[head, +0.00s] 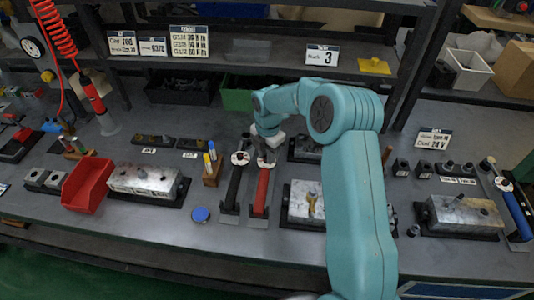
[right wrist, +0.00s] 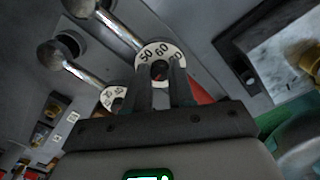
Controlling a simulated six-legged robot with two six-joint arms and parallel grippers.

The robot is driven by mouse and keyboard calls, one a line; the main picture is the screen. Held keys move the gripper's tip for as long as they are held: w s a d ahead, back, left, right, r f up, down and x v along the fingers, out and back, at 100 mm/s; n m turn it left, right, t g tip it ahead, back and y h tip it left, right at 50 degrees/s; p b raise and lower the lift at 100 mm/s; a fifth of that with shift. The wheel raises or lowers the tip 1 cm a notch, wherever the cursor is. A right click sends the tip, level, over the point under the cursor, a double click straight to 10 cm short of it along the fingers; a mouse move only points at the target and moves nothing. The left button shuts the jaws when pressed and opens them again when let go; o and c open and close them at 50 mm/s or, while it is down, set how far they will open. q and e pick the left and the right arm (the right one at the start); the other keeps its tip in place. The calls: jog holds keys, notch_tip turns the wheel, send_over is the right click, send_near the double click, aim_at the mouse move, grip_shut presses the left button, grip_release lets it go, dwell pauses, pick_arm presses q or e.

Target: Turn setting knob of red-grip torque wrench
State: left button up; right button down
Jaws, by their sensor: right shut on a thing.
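The red-grip torque wrench (head: 261,192) lies on the bench in a dark holder, its grip pointing toward me. My right gripper (head: 266,160) reaches down over the head end of the grip. In the right wrist view the white setting dial (right wrist: 160,52) shows 50 and 60, and a third number is partly covered. The fingers of my right gripper (right wrist: 162,75) are shut on the setting knob (right wrist: 158,70) at the dial's centre; the fingers hide much of the knob. A bit of the red grip (right wrist: 199,92) shows behind them. My left gripper is out of view.
A black-grip wrench (head: 233,188) lies close on the left; its dial (right wrist: 112,97) shows in the wrist view. A marker holder (head: 212,170) and blue cap (head: 200,214) stand further left. A valve block (head: 300,195) sits close on the right. Bench front is mostly clear.

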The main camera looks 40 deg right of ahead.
jog(key=m+b, duration=0.1)
jog(key=m, duration=0.3)
jog(key=shift+f+m+b, duration=0.1)
jog(key=shift+m+b, duration=0.2)
jog(key=shift+b, duration=0.05)
jog(key=m+b, duration=0.1)
jog(key=m, duration=0.4)
jog(key=m+b, duration=0.1)
jog(key=m, duration=0.4)
jog(key=shift+m, duration=0.4)
jog(key=m+b, duration=0.1)
jog(key=m, duration=0.3)
jog(key=shift+m, duration=0.3)
jog(key=c, duration=0.9)
grip_release()
jog(key=shift+c, duration=0.2)
